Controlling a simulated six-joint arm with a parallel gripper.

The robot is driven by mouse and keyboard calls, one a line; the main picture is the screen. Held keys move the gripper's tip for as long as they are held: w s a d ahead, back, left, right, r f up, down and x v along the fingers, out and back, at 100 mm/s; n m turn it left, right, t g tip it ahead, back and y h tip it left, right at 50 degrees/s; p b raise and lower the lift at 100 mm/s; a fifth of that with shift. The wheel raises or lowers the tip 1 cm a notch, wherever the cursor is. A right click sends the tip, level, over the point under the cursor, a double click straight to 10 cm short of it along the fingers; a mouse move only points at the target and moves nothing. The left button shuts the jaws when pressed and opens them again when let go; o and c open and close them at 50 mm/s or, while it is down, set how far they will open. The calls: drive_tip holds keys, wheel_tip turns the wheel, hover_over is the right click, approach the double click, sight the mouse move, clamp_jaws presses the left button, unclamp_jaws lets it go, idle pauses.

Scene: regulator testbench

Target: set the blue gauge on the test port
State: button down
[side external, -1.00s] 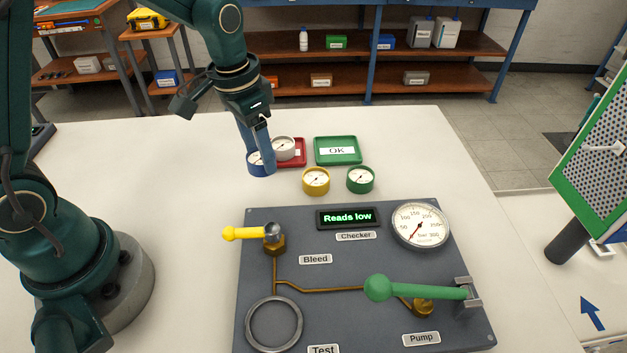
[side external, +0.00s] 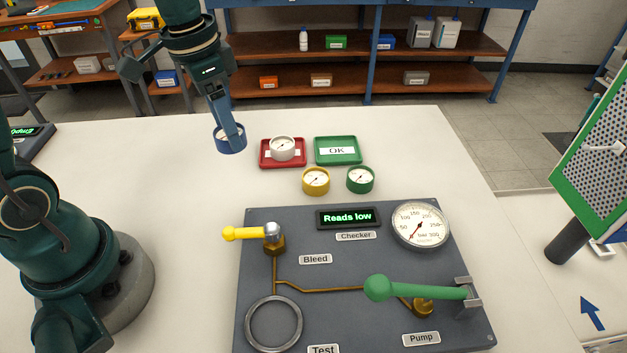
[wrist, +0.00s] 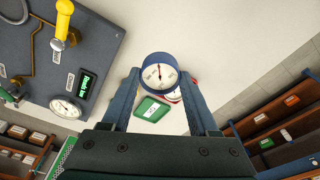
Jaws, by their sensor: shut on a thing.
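My gripper (side external: 232,131) is shut on the blue gauge (side external: 229,145) and holds it above the white table, left of the red tray. In the wrist view the blue gauge (wrist: 160,74) sits between the two fingers, its dial with a red needle facing the camera. The test port is a grey metal ring (side external: 274,323) at the front left of the dark bench panel (side external: 330,270), by the label "Test". The ring is empty and well apart from my gripper.
A white gauge (side external: 281,148) is in the red tray (side external: 264,163). A green tray marked OK (side external: 338,160) stands beside it. Yellow (side external: 316,180) and green (side external: 360,179) gauges stand behind the panel. The checker display (side external: 348,218) reads "Reads low". A yellow bleed handle (side external: 245,233) and green pump lever (side external: 420,291) rise from the panel.

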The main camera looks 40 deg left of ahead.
drive_tip(key=s+d+m, duration=0.3)
drive_tip(key=s+d, duration=0.1)
drive_tip(key=d, duration=0.3)
drive_tip(key=s+d+f+m, duration=0.1)
drive_tip(key=s+d+m, duration=0.3)
drive_tip(key=d, duration=0.4)
drive_tip(key=s+d+m+g+h, duration=0.1)
drive_tip(key=s+d+m, duration=0.2)
drive_tip(key=s+d, duration=0.2)
drive_tip(key=shift+d+f+m, duration=0.15)
drive_tip(key=shift+d+m, duration=0.05)
drive_tip(key=shift+d, duration=0.4)
drive_tip(key=shift+d+f+m, duration=0.15)
drive_tip(key=shift+d+m, duration=0.05)
drive_tip(key=shift+d, duration=0.4)
drive_tip(key=shift+s+f, duration=0.2)
drive_tip(key=shift+f, duration=2.15)
drive_tip(key=shift+f, duration=0.5)
drive_tip(key=shift+c, duration=0.4)
unclamp_jaws()
drive_tip(key=shift+o, duration=0.4)
wheel_tip(320, 180, up, 8)
